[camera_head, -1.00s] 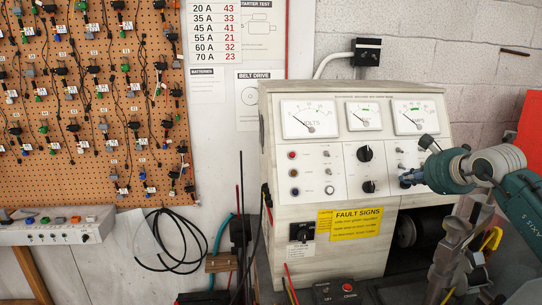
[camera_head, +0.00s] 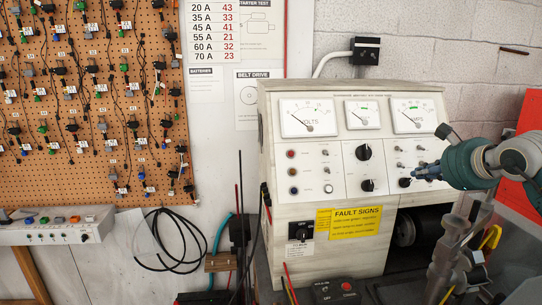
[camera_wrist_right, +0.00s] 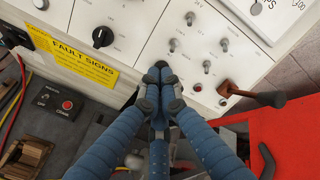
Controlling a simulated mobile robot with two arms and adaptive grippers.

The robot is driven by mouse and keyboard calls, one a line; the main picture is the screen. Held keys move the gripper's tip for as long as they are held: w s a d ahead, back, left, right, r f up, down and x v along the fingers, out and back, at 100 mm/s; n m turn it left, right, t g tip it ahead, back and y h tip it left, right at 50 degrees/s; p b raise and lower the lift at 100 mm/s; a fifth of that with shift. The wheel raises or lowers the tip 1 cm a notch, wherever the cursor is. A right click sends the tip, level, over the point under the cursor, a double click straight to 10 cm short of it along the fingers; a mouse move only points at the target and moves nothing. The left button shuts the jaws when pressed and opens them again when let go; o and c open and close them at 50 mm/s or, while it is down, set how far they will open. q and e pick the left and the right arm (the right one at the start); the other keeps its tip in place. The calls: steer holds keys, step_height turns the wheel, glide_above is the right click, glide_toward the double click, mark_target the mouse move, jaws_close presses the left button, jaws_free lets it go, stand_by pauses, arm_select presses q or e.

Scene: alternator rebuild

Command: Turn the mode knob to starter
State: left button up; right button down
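The pale test bench panel (camera_head: 345,195) carries several black knobs: an upper one (camera_head: 364,152), a lower one (camera_head: 367,185) and one at the lower right (camera_head: 404,182). Their labels are too small to read, so I cannot tell which is the mode knob. My right gripper (camera_head: 418,174) is at the lower right knob, its blue fingers pointing at the panel. In the right wrist view its fingertips (camera_wrist_right: 160,72) are together and hide that knob; I cannot tell whether they touch it. The lower knob also shows there (camera_wrist_right: 102,37). My left gripper is out of view.
Toggle switches (camera_wrist_right: 207,67) sit close beside the fingertips. A yellow fault signs label (camera_head: 348,222) and a black rotary switch (camera_head: 301,231) are lower left. A control box with a red button (camera_head: 335,291) stands below. A red surface (camera_wrist_right: 285,135) is at the right.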

mark_target(406, 182)
steer(key=shift+w+a+f+n+p, duration=0.3)
steer(key=shift+w+f+n+p, duration=0.3)
steer(key=shift+f+n+p, duration=0.4)
steer(key=shift+w+a+f+n+p, duration=0.25)
steer(key=shift+w+f+n+p, duration=0.35)
steer(key=shift+f+n+p, duration=0.4)
steer(key=shift+w+a+f+n+p, duration=0.3)
steer(key=shift+w+f+n+p, duration=0.3)
steer(key=shift+f+n+p, duration=0.4)
steer(key=shift+w+d+r, duration=0.1)
steer(key=shift+d+r, duration=0.15)
steer(key=shift+r, duration=0.15)
